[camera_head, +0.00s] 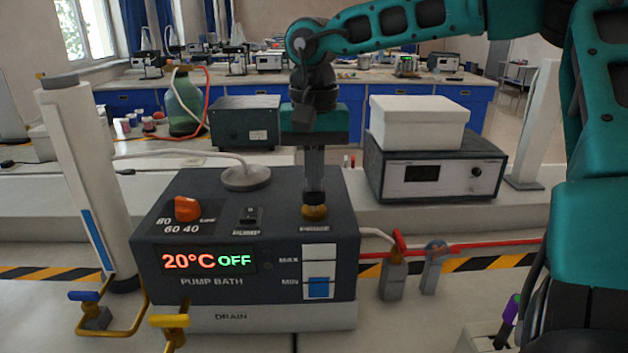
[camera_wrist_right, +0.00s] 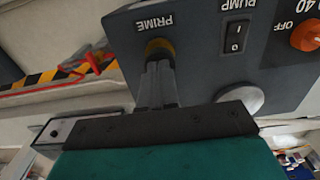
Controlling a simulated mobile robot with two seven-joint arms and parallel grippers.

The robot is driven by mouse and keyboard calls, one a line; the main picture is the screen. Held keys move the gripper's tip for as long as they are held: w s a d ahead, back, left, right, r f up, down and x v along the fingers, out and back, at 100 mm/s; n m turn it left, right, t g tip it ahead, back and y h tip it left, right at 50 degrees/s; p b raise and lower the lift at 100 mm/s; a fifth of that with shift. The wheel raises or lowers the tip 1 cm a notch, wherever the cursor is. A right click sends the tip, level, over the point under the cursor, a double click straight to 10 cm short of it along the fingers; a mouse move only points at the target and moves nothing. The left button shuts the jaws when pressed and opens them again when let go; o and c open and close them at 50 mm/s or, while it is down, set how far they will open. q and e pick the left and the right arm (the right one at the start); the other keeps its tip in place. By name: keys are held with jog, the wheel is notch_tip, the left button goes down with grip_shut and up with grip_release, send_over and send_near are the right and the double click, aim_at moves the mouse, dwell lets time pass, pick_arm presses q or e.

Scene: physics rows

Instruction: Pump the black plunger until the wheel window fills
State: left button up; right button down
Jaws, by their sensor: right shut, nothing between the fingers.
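The pump bath (camera_head: 200,285) is a dark box with a display reading 20°C OFF. My right gripper (camera_head: 314,192) points straight down over its PRIME plunger, fingers closed with nothing between them. The brass collar (camera_head: 314,213) of the plunger shows just below the fingertips; the black part is mostly hidden, and I cannot tell how far down it is. In the right wrist view the gripper (camera_wrist_right: 157,70) ends at the collar (camera_wrist_right: 158,46) beside the PRIME label. The small round wheel window (camera_head: 436,249) sits on the red line; its filling is too small to tell. My left gripper is not in view.
The level window (camera_head: 319,273) shows blue near MIN. An orange knob (camera_head: 187,208) and a pump switch (camera_head: 250,215) are on the top. A red-handled valve (camera_head: 398,243), blue valve (camera_head: 84,296) and yellow valve (camera_head: 168,321) stand around the bath. A white box (camera_head: 418,120) sits on an instrument behind.

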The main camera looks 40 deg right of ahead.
jog(key=shift+r+p, duration=1.65)
jog(key=shift+r, duration=0.25)
jog(key=shift+r+p, duration=0.45)
jog(key=shift+r, duration=0.95)
notch_tip(320, 180, up, 2)
jog(key=shift+r, duration=0.1)
